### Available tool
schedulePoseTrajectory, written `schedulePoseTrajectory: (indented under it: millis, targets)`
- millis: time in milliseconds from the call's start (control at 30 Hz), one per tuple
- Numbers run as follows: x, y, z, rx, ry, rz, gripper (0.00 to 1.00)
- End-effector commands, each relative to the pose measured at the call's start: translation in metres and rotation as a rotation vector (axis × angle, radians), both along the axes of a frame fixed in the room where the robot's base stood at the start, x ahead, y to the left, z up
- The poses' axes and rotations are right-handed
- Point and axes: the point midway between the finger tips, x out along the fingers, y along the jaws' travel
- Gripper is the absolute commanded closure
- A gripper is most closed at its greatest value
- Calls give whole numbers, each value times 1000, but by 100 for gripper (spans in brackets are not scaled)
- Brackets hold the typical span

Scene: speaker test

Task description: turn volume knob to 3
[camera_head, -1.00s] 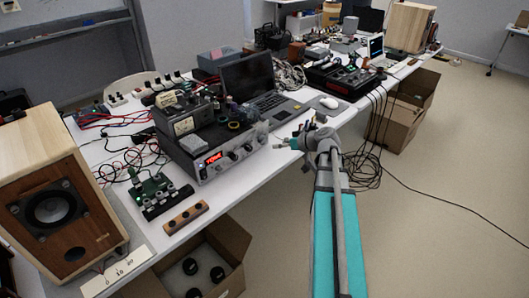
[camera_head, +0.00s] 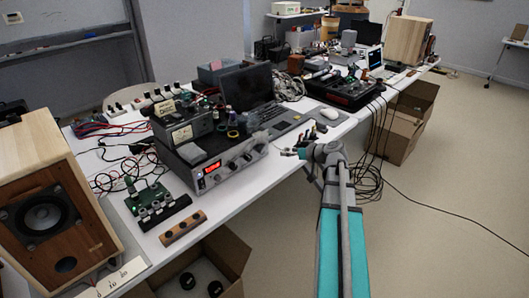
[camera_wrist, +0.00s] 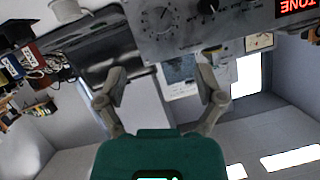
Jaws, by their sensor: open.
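A silver amplifier (camera_head: 210,183) with a red-lit display (camera_head: 212,168) and a row of dark front knobs (camera_head: 247,157) stands on the table. In the wrist view its front panel (camera_wrist: 185,42) fills the upper part, upside down. A dial with scale marks (camera_wrist: 160,19) shows there, with a dark knob (camera_wrist: 207,6) cut by the top edge beside it. Which knob is volume, and its setting, I cannot read. My gripper (camera_wrist: 162,86) is open and empty, its fingers below the dial in the wrist view. In the head view my gripper (camera_head: 291,153) is right of the amplifier, apart from it.
A laptop (camera_head: 247,92) stands behind the amplifier and a white mouse (camera_head: 329,113) lies to the right. A circuit board (camera_head: 148,194) and a wooden knob strip (camera_head: 183,227) are at left, near a wooden speaker (camera_head: 45,215).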

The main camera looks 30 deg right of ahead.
Motion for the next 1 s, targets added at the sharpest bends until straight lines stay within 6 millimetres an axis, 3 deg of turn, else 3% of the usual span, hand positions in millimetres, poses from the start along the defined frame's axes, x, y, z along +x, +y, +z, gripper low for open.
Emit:
schedulePoseTrajectory:
  millis: [700,1000]
  targets:
    - [86,42,-40,0,0,2,13]
    - [105,52,-47,0,-1,1,13]
